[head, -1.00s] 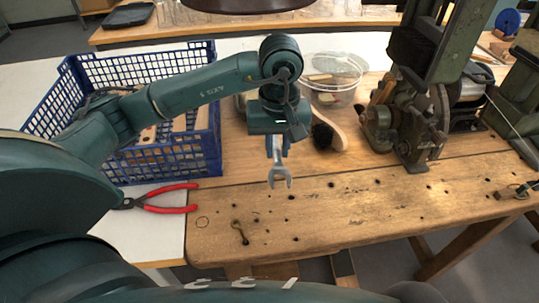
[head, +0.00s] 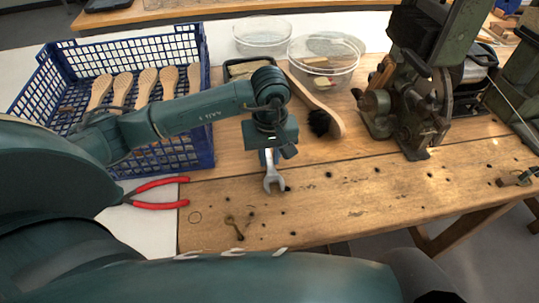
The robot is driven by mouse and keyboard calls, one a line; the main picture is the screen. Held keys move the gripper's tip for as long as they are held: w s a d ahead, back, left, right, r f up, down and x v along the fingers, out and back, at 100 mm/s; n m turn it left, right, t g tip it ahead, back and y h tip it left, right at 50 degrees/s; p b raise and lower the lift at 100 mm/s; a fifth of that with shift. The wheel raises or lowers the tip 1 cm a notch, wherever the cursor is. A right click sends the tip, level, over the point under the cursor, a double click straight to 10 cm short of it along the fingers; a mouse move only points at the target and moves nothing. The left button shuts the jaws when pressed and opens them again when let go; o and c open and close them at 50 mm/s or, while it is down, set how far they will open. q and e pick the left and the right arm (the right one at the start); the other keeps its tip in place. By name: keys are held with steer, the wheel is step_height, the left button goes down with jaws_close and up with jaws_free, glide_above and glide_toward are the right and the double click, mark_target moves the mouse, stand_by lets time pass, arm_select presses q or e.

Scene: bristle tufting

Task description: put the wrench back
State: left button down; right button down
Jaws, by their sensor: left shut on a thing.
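The wrench (head: 272,178) is a grey open-ended spanner, seen in the head view near the middle. My left gripper (head: 269,155) is shut on it and points down, with the open jaw end hanging below the fingers. The wrench is over the wooden bench (head: 370,200), close to its surface; I cannot tell whether it touches. My right gripper is not in view.
A blue crate (head: 190,150) with several wooden brush handles stands at left. Red-handled pliers (head: 160,195) lie in front of it. A brush (head: 320,110), clear tubs (head: 325,60) and a green machine (head: 410,100) stand behind and right. The front bench is mostly clear.

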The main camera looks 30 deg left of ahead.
arm_select(q)
steer(key=shift+f+b, duration=0.3)
steer(key=shift+f, duration=0.25)
steer(key=c, duration=1.3)
jaws_free()
steer(key=shift+r, duration=0.1)
steer(key=shift+c, duration=0.2)
step_height(320, 180, up, 12)
steer(key=shift+d+r, duration=0.15)
steer(key=shift+r, duration=0.05)
steer(key=shift+s, duration=0.15)
